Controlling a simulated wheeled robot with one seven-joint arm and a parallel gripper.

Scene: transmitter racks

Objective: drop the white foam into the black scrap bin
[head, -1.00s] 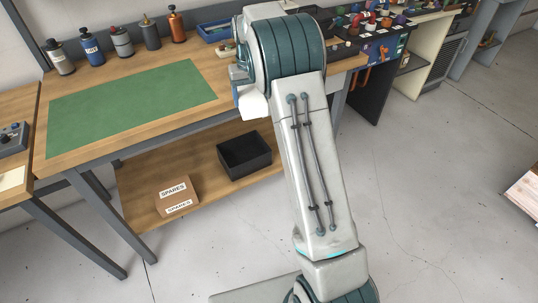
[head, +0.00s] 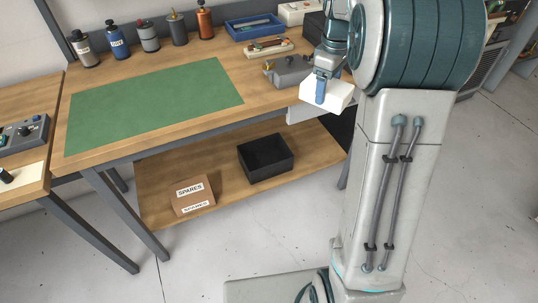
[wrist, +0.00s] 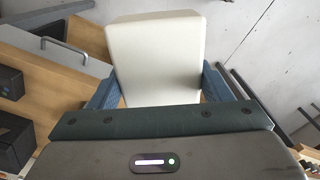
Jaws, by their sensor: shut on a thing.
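The white foam (head: 340,92) is a pale block in my gripper (head: 321,90), held up in front of the workbench's front edge. In the wrist view the foam (wrist: 157,45) stands between the two blue fingers of my gripper (wrist: 160,88), which are shut on its sides. A black open-topped bin (head: 266,172) stands on the lower wooden shelf, below and left of the foam in the head view, and looks empty. No label on it shows. Dark box shapes lie at the wrist view's left edge; I cannot tell if one is this bin.
A cardboard SPARES box (head: 193,197) stands left of the bin on the shelf (head: 160,213). The workbench (head: 170,65) above holds a green mat (head: 150,103), several bottles, a blue tray (head: 255,27) and a grey metal device (head: 290,70). Bench legs flank the shelf.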

